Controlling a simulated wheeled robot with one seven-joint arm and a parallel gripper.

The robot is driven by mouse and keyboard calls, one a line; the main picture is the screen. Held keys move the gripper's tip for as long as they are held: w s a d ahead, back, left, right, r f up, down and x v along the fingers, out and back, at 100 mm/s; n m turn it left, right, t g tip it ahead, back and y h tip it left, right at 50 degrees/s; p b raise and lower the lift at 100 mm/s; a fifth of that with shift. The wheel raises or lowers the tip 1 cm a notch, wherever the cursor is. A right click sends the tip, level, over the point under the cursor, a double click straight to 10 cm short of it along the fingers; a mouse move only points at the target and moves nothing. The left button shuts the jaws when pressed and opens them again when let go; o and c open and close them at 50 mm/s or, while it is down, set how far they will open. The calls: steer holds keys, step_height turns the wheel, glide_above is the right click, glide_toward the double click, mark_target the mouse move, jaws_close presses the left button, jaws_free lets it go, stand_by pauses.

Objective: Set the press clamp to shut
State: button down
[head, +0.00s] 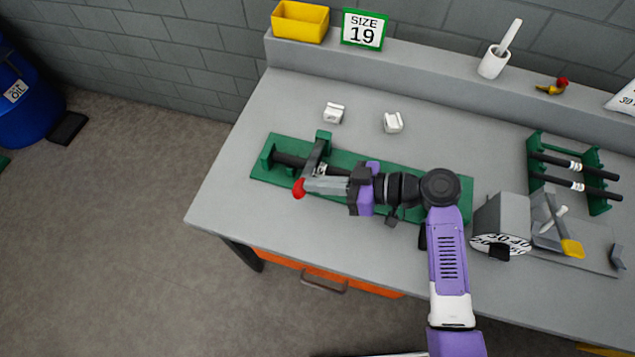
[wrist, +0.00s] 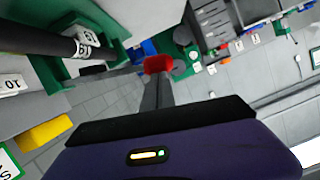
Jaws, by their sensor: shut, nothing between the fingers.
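The press clamp stands on a long green base (head: 340,160) on the bench. Its grey lever (head: 316,155) ends in a red knob (head: 299,188) toward the bench's front. A dark rod (head: 288,159) lies along the clamp's left end; a dark tube with a white lettered band shows in the wrist view (wrist: 45,38). My gripper (head: 310,186) is shut and empty, reaching left over the base with its tips at the red knob. The knob shows just beyond the fingers in the wrist view (wrist: 158,64). I cannot tell whether the tips touch it, nor the clamp's exact setting.
Two white fittings (head: 334,113) (head: 393,123) sit behind the base. A grey crimping tool (head: 502,220) and a green rack (head: 536,175) of dark rods stand to the right. A yellow bin (head: 300,21) is on the back ledge. The bench's left end is clear.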

steer(key=shift+s+a+f+n+t+b, duration=0.1)
steer(key=shift+s+f+n+t+b, duration=0.2)
steer(key=shift+f+b, duration=0.85)
steer(key=shift+s+a+f+n+t+b, duration=0.15)
steer(key=shift+f+n+b, duration=0.35)
steer(key=shift+b, duration=1.25)
steer(key=shift+s+d+f+n+t+b, duration=0.15)
steer(key=shift+s+f+n+b, duration=0.15)
steer(key=shift+f+b, duration=0.85)
steer(key=shift+a+r+b, duration=0.15)
steer(key=shift+r+b, duration=0.15)
steer(key=shift+r, duration=0.05)
